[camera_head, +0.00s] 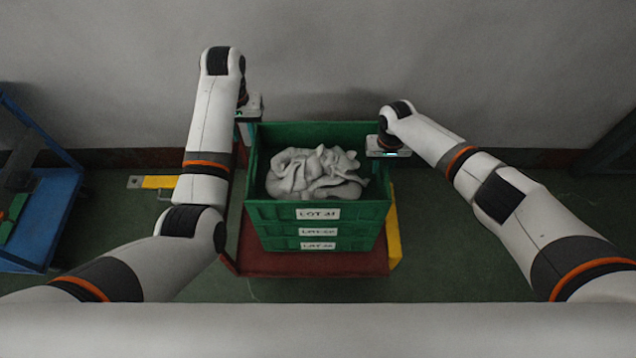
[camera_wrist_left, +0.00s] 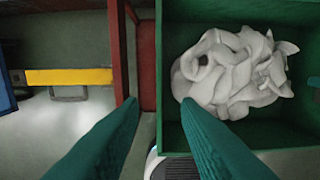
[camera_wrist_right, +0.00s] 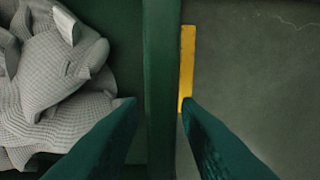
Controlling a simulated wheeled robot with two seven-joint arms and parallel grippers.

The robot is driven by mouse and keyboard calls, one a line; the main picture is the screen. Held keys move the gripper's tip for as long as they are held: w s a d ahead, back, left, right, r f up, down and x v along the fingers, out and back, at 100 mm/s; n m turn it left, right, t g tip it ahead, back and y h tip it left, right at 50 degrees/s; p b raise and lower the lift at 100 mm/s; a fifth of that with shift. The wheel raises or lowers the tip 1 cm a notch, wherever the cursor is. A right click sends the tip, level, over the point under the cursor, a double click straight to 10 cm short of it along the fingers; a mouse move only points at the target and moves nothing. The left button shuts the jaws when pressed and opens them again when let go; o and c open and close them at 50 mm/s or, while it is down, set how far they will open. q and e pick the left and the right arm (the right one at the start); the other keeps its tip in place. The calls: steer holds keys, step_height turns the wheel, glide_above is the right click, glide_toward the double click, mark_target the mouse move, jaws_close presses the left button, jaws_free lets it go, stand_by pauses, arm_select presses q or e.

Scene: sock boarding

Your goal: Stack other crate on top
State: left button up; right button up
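A stack of three green crates (camera_head: 318,228) stands on a red platform, with white labels on the front. The top crate (camera_head: 268,212) is open and holds a heap of pale grey socks (camera_head: 318,174), which also shows in the left wrist view (camera_wrist_left: 236,72). My left gripper (camera_head: 248,118) is at the top crate's left wall; in the left wrist view its fingers (camera_wrist_left: 160,104) are apart on either side of that wall. My right gripper (camera_head: 386,152) is at the right wall; its fingers (camera_wrist_right: 158,102) are apart, with the wall (camera_wrist_right: 160,60) between them and gaps on both sides.
The red platform (camera_head: 300,264) has yellow edging (camera_head: 394,235) at the right. A blue rack (camera_head: 45,215) with a green item inside stands at the far left. A yellow bar (camera_head: 160,182) lies left of the stack. A wall is close behind; floor to the right is clear.

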steer(key=shift+r, duration=0.15)
arm_select(q)
steer(key=shift+r, duration=0.5)
arm_select(e)
step_height(320, 180, up, 12)
steer(key=shift+f, duration=0.15)
steer(key=shift+f, duration=0.1)
